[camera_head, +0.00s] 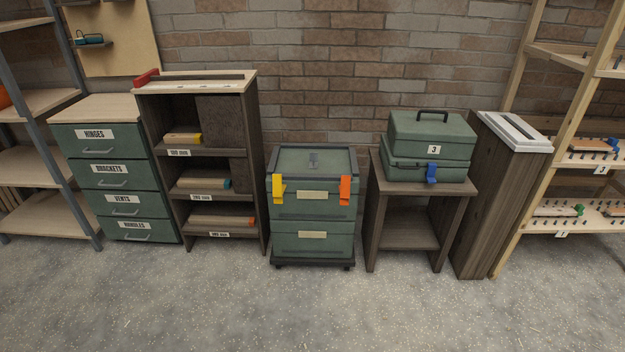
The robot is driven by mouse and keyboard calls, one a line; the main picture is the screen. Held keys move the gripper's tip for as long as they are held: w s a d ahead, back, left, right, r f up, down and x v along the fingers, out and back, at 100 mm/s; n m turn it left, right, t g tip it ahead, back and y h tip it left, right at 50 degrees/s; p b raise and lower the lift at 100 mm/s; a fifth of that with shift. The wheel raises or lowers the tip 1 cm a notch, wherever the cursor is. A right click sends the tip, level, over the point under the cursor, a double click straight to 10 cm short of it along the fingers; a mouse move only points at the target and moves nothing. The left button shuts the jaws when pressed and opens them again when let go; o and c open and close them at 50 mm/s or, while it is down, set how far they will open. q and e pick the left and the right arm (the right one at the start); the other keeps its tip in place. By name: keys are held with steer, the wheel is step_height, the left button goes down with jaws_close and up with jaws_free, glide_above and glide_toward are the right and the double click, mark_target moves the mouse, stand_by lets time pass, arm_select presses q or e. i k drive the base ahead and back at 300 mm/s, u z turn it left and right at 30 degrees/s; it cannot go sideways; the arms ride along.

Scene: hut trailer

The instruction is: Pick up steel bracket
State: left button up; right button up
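The drawers labelled HINGES, VENTS and HANDLES are shut too. Neither of my grippers is in view.
A dark shelf unit (262,150) stands left of the chest. Right of it, a small table (455,191) holds two stacked green cases (430,131). Open racks stand at both sides. The speckled floor (300,310) in front is clear.

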mark_target(314, 155)
steer(key=u, duration=0.75)
steer(key=i, duration=0.45)
steer(key=u, duration=0.7)
steer(key=i, duration=1.6)
steer(key=z, duration=0.25)
